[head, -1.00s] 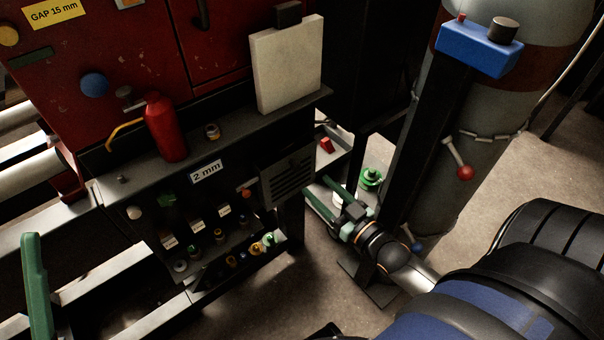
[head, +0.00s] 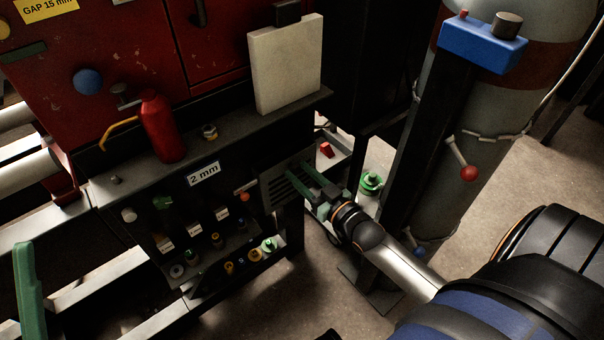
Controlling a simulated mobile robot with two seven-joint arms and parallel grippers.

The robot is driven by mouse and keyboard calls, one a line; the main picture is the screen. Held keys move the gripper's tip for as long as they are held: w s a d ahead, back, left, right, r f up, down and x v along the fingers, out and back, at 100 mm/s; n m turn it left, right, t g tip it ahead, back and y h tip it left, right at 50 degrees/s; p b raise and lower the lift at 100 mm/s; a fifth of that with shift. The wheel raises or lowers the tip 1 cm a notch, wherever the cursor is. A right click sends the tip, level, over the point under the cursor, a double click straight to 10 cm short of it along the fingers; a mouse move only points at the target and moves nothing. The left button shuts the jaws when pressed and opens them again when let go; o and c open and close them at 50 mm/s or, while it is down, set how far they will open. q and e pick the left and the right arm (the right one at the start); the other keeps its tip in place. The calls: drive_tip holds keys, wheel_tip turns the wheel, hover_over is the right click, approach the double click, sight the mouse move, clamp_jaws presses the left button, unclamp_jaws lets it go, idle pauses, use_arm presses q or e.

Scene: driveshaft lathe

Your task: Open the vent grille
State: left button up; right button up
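The vent grille (head: 269,193) is a dark grey slatted panel on the front right of the dark machine bench, just under the ledge. It looks closed, flat against the bench front. My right gripper (head: 296,176) is in front of it, with its green fingers apart and pointing left at the slats. The fingers and the gripper body hide the grille's right part. I cannot tell whether they touch it.
A red bottle (head: 161,127) and a pale board (head: 286,64) stand on the ledge above. A shelf (head: 215,262) of small coloured parts is at lower left. A black post with a blue box (head: 484,46) and a grey cylinder (head: 449,178) stand right of the gripper.

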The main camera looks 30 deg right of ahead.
clamp_jaws()
idle(1.1)
